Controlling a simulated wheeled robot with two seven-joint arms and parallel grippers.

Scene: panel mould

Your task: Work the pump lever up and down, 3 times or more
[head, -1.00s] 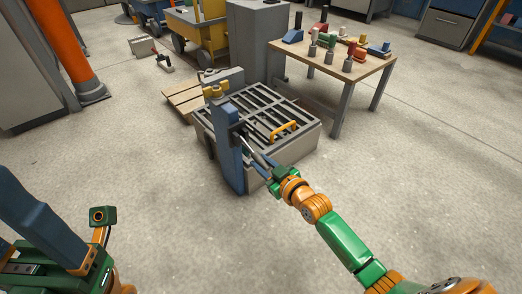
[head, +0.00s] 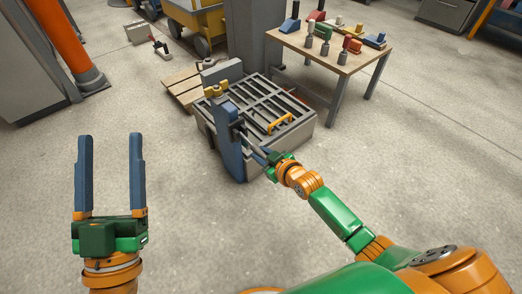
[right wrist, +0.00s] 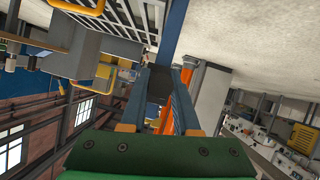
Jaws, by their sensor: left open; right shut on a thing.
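The pump is a blue upright post (head: 229,145) at the near left corner of a grey grated box (head: 302,132). A thin pump lever (head: 245,141) sticks out from the post towards my right gripper (head: 264,157). My right gripper is shut on the lever's end, low beside the post, and mostly hides that end. In the right wrist view a dark piece (right wrist: 157,84) sits between its blue fingers. My left gripper (head: 110,140) is open and empty over bare floor, fingers pointing away from me.
A wooden table (head: 345,68) with several coloured parts stands behind right. A pallet (head: 184,97) lies behind left, and an orange column (head: 62,45) stands at far left. The near floor is clear.

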